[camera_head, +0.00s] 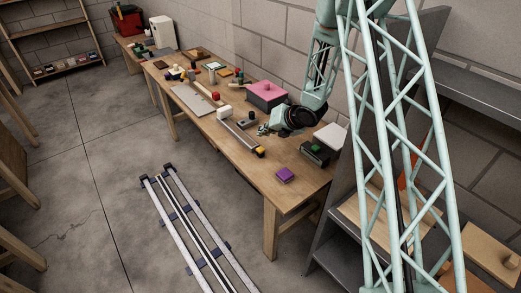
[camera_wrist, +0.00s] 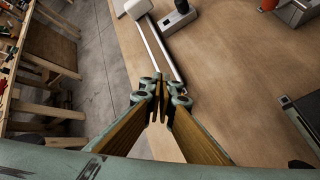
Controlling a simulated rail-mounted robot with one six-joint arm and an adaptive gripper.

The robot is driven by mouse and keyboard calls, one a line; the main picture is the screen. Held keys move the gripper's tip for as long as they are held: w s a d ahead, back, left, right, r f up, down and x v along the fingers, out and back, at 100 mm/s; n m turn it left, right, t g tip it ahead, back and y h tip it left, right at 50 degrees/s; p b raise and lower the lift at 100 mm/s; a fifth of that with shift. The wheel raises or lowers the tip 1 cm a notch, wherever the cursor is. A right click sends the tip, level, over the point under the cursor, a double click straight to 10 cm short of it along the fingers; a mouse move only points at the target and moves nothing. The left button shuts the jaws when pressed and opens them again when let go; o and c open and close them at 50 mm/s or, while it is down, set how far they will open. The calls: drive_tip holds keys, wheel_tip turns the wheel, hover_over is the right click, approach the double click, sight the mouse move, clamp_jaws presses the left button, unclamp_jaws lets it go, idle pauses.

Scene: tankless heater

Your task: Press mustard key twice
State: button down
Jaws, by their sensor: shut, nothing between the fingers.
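I cannot pick out a mustard key for certain. In the head view a small mustard-yellow patch (camera_head: 260,152) shows at the near end of a long bar device (camera_head: 240,136) on the workbench. In the wrist view the bar (camera_wrist: 160,50) runs from a white block (camera_wrist: 138,8) down towards my fingers, which hide its near end. My gripper (camera_wrist: 158,102) is shut and empty above the bench, near that end. In the head view my gripper (camera_head: 264,130) is small and dark, just beyond the bar. Its height above the bench is hard to judge.
On the workbench (camera_head: 314,183) stand a purple block (camera_head: 285,175), a dark box with a green top (camera_head: 315,152), a pink-topped box (camera_head: 266,94) and a white box (camera_head: 331,136). A small grey box with a knob (camera_wrist: 178,18) lies beside the bar. Bare wood surrounds the purple block.

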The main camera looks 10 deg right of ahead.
sight(262, 149)
wheel_tip(262, 149, down, 3)
drive_tip(key=shift+f, duration=0.15)
drive_tip(key=shift+f+b, duration=1.2)
drive_tip(key=shift+b, duration=0.25)
drive_tip(key=shift+f+b, duration=1.15)
drive_tip(key=shift+b, duration=0.75)
idle(2.5)
drive_tip(key=shift+r, duration=1.05)
drive_tip(key=shift+r, duration=0.15)
